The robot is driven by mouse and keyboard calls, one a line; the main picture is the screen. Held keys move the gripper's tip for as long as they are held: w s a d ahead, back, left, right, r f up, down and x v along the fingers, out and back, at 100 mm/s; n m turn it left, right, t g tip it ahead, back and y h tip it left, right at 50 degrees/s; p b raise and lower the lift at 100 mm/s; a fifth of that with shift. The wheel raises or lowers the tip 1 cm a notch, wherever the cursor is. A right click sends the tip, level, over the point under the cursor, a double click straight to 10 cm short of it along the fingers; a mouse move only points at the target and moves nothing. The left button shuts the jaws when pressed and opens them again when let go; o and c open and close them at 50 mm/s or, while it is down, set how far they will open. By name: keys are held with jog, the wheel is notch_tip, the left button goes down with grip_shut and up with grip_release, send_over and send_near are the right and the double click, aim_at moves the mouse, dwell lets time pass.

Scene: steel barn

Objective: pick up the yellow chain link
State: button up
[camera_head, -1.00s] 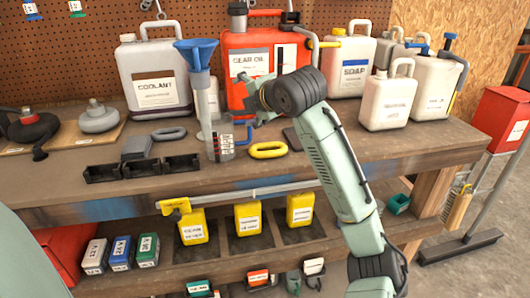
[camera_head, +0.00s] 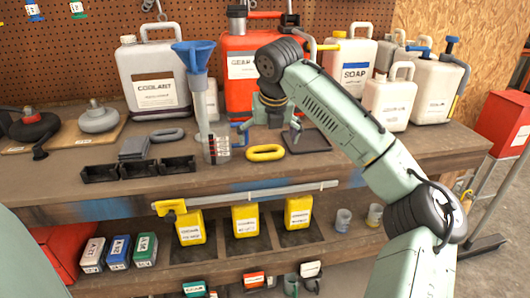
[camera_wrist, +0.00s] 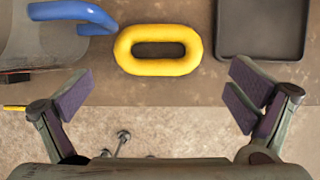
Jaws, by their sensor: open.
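The yellow chain link (camera_head: 265,153) lies flat on the workbench near its front edge. In the wrist view the yellow chain link (camera_wrist: 158,50) sits at the top middle, ahead of and between my fingers, untouched. My gripper (camera_wrist: 158,101) is open and empty, its two fingers spread wide at left and right. In the head view my gripper (camera_head: 268,127) hangs above the bench at the link, partly hidden by my arm.
A clear measuring jug (camera_head: 216,148) with a blue handle stands just left of the link. A dark shallow tray (camera_head: 308,141) lies to its right. A blue funnel (camera_head: 196,58), a red gear oil can (camera_head: 238,70) and several white jugs stand behind. A grey chain link (camera_head: 168,135) lies farther left.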

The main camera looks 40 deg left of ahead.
aim_at(265, 147)
jog(key=p+x, duration=0.1)
jog(key=x, duration=0.4)
jog(key=shift+a, duration=0.2)
jog(key=shift+r, duration=0.1)
jog(key=shift+c, duration=0.5)
jog(key=c, duration=1.1)
jog(key=shift+r, duration=0.15)
